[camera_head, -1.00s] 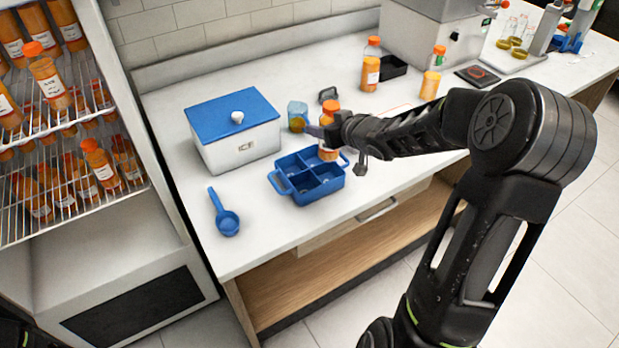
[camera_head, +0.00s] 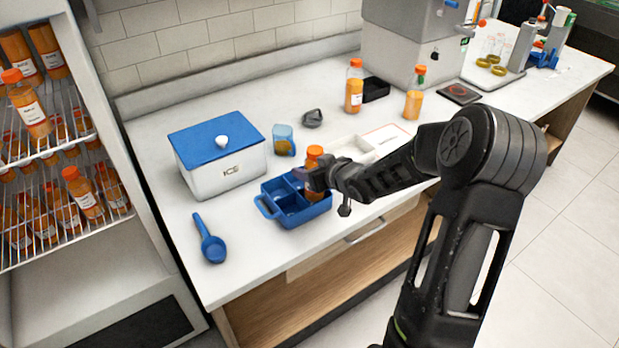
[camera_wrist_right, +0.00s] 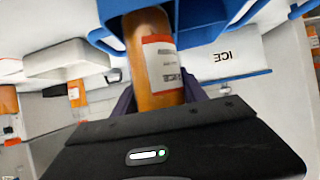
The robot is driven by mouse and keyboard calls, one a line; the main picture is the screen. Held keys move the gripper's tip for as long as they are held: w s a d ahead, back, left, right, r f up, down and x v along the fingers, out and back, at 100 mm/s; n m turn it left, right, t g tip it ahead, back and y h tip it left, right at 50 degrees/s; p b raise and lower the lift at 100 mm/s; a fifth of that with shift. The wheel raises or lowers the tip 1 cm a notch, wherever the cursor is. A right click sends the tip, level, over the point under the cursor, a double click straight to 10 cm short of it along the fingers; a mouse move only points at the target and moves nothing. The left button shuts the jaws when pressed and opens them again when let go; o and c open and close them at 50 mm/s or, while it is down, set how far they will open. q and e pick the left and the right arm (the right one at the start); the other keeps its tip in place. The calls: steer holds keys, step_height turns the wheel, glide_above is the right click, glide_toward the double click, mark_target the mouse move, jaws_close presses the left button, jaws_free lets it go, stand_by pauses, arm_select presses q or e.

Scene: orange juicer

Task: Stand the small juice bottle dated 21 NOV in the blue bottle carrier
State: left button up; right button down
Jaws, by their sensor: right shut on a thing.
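The blue bottle carrier (camera_head: 268,207) stands on the white counter, with open compartments at its left. My right gripper (camera_head: 316,182) is shut on a small orange juice bottle (camera_head: 313,160) with an orange cap. The bottle is upright at the carrier's right back compartment, its lower part partly hidden by the gripper and carrier. In the right wrist view the bottle (camera_wrist_right: 152,50) sits between the fingers against the blue carrier (camera_wrist_right: 205,18). Its white label with red band shows, but the date is too small to read. Whether its base touches the compartment floor is hidden. My left gripper is out of view.
A white ice box (camera_head: 225,170) with blue lid, a blue cup (camera_head: 284,140) and a blue scoop (camera_head: 211,242) surround the carrier. A white tray (camera_head: 365,150) lies behind my arm. Two bottles (camera_head: 354,88) (camera_head: 414,95) stand farther back. A stocked fridge (camera_head: 60,170) is at left.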

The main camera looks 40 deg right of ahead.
steer(key=shift+f, duration=1.6)
steer(key=shift+f, duration=0.15)
steer(key=c, duration=0.6)
jaws_free()
steer(key=p+v, duration=0.1)
steer(key=v, duration=1.1)
